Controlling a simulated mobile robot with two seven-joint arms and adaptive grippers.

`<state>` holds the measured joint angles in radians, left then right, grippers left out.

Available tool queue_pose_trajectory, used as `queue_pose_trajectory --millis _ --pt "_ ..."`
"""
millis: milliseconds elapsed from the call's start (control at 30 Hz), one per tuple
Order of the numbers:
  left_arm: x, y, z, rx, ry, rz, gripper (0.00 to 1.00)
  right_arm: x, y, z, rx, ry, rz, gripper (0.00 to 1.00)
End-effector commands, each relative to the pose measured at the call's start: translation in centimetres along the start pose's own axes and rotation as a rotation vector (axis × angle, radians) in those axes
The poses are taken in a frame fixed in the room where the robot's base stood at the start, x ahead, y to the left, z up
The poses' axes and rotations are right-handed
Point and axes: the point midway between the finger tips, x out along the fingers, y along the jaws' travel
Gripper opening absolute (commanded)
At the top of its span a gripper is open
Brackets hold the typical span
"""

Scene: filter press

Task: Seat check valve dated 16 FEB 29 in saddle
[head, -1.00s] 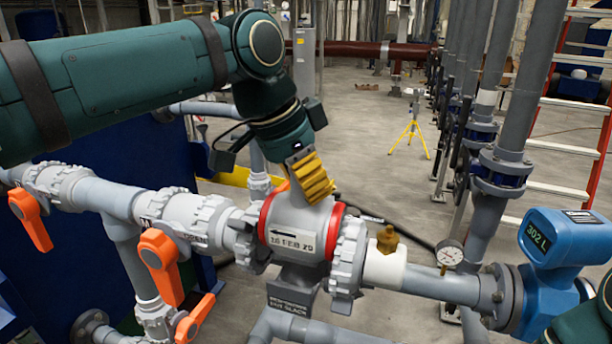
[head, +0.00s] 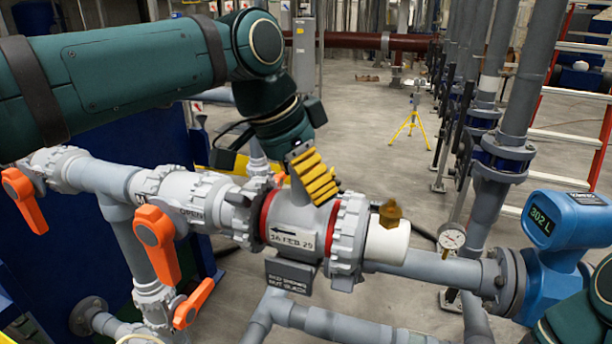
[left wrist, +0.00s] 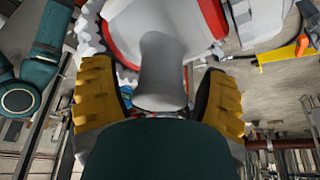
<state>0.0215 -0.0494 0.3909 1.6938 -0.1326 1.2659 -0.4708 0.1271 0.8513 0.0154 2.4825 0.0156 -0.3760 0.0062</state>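The check valve (head: 312,214) is a pale grey body with red end rings, a black arrow and a plate reading about 16 FEB 29. It stands between the two grey ring nuts of the pipe line, roughly level with them. In the left wrist view, the fingers flank this grey neck (left wrist: 162,75). The saddle under the valve is mostly hidden; I cannot tell whether the valve touches it. My right gripper is not in view.
Orange-handled valves (head: 155,242) stand to the left. To the right are a white fitting with a brass plug (head: 390,213), a pressure gauge (head: 452,237) and a blue meter (head: 566,230). Open floor lies behind.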

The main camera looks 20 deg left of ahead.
Motion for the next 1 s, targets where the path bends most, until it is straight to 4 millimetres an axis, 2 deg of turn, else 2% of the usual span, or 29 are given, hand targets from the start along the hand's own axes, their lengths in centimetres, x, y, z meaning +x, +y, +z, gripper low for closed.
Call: queue_pose_trajectory --millis 267,367,600,800,1000 --pt "-0.5 0.0 0.0 -0.001 -0.002 0.001 0.75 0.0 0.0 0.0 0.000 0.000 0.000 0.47" --pt "-1.8 -0.1 0.0 0.000 0.000 -0.001 0.75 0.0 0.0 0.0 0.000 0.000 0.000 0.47" --pt "-6.7 0.0 -0.1 0.001 0.003 -0.002 0.75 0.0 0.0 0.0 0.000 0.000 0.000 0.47" --pt "-10.1 0.0 0.0 0.000 0.002 0.000 0.75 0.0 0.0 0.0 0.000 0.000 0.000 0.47" --pt "-11.8 0.0 0.0 0.000 0.000 0.001 0.75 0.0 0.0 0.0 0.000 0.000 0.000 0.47"
